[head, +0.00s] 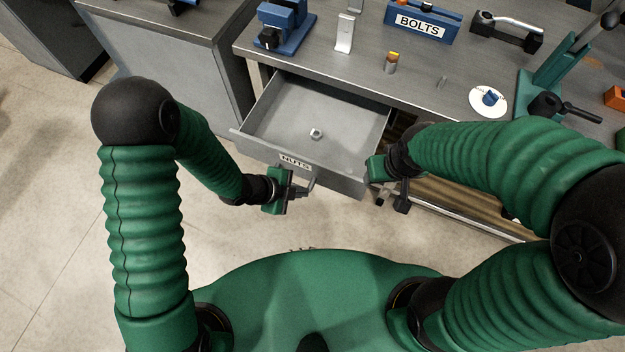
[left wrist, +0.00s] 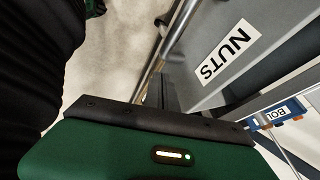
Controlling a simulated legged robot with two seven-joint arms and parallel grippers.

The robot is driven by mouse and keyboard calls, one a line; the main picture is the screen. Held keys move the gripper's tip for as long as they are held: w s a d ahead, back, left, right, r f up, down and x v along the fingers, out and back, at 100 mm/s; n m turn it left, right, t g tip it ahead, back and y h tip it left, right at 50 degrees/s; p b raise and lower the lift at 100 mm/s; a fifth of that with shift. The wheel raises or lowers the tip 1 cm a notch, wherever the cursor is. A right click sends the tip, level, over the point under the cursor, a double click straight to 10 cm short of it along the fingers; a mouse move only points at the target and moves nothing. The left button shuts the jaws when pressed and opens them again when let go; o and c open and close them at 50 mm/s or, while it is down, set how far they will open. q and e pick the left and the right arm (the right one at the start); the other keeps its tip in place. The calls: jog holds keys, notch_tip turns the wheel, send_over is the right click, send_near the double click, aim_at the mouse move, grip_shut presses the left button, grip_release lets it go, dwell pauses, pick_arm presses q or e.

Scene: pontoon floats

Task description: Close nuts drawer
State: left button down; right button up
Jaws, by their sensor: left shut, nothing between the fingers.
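The nuts drawer (head: 354,117) is a grey metal drawer pulled out from the workbench, with a single nut (head: 316,133) lying inside. Its front carries a white NUTS label (head: 294,162), which also shows large in the left wrist view (left wrist: 223,54). My left gripper (head: 304,188) is shut and empty, close in front of the drawer front, just below the label; whether it touches is unclear. My right gripper (head: 390,200) is at the drawer's right front corner; its fingers point down and their opening is hard to make out.
The workbench top (head: 350,70) holds a blue vise (head: 283,28), a blue BOLTS bin (head: 420,22), a small orange-topped cylinder (head: 391,62), a white disc with a blue part (head: 489,101) and a green press (head: 545,80). The floor in front of the drawer is clear.

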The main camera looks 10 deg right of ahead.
aim_at(322, 180)
pick_arm(q)
jog(key=w+d+f, duration=0.1)
jog(key=w+d+f+p, duration=0.1)
jog(key=w+d, duration=0.1)
jog(key=shift+w+d+f, duration=0.25)
jog(key=shift+w+d, duration=0.2)
jog(key=shift+w, duration=0.2)
pick_arm(e)
jog(key=shift+r, duration=0.3)
